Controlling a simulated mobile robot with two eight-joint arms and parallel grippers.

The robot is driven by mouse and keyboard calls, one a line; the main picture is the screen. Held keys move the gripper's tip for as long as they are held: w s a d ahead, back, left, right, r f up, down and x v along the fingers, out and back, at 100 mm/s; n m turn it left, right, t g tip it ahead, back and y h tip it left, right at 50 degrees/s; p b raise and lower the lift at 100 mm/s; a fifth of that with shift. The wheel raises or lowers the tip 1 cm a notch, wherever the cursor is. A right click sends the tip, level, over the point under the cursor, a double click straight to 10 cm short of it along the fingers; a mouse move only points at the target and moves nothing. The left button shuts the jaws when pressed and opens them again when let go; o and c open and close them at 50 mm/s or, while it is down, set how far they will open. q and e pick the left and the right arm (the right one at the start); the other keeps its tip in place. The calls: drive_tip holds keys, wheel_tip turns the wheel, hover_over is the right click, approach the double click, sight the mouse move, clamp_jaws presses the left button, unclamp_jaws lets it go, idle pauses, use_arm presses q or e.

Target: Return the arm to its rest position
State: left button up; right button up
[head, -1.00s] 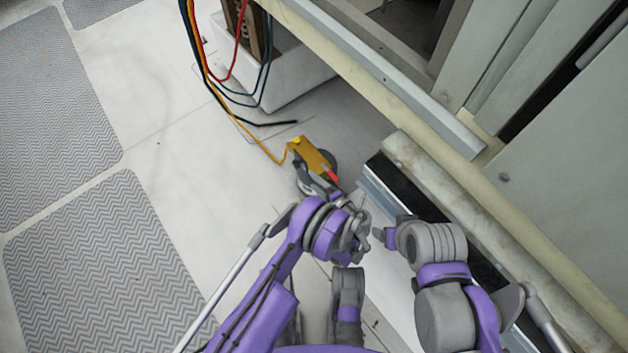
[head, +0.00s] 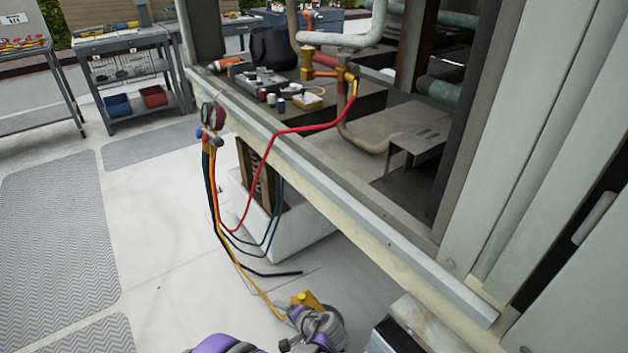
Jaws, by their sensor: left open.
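My left arm comes in at the bottom edge of the head view, its purple and grey parts cut off by the frame. My left gripper (head: 302,322) is low in the picture, open, close to a yellow-topped device (head: 308,299) on the pale floor. A yellow hose runs to that device. Whether the gripper touches it I cannot tell. My right gripper is out of the picture.
The cooler's long frame rail (head: 340,180) crosses from upper left to lower right. A gauge set (head: 210,125) hangs at its left end with red, yellow and dark hoses. Workbenches (head: 120,45) stand at the back left. Grey mats (head: 60,240) lie on the left floor.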

use_arm(q)
drive_tip(key=s+a+r+n+g+h, duration=0.35)
drive_tip(key=s+a+r, duration=0.55)
drive_tip(key=s+r, duration=0.4)
drive_tip(key=s+r+n+h, duration=0.25)
drive_tip(key=s+n, duration=0.25)
drive_tip(key=s, duration=1.1)
wheel_tip(320, 180, up, 27)
drive_tip(key=w+t+p, duration=0.1)
drive_tip(key=t+p, duration=0.1)
drive_tip(key=p, duration=2.2)
drive_tip(key=shift+a+r+h, duration=0.15)
drive_tip(key=shift+a+h, duration=0.1)
drive_tip(key=shift+h, duration=0.15)
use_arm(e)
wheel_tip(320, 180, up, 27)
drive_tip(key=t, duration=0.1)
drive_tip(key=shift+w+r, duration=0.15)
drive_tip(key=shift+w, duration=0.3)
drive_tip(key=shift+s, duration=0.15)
